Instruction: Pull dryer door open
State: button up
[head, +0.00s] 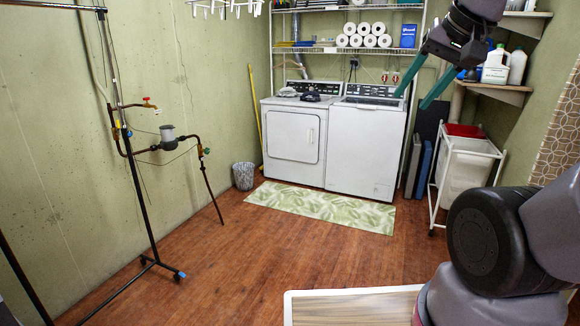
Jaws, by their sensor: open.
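The white dryer (280,165) stands against the back wall, left of a white top-loading washer (365,155). Its front door (292,137) is a rounded panel that looks shut, with a small handle (311,135) near its right edge. My gripper (422,98) is at the upper right, with two teal fingers spread apart and nothing between them. In the picture it overlaps the washer's right side and the wall; it is well apart from the dryer door.
A patterned rug (320,207) lies before the machines. A waste basket (244,176) stands left of the dryer. A wheeled hamper (465,165) stands right. A table edge (350,305) is near me. The wooden floor between is clear.

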aim_at(295, 137)
jog(key=i, duration=4.6)
jog(key=i+u, duration=0.15)
jog(key=i, duration=0.45)
jog(key=i+l+u, duration=0.15)
jog(key=i, duration=0.45)
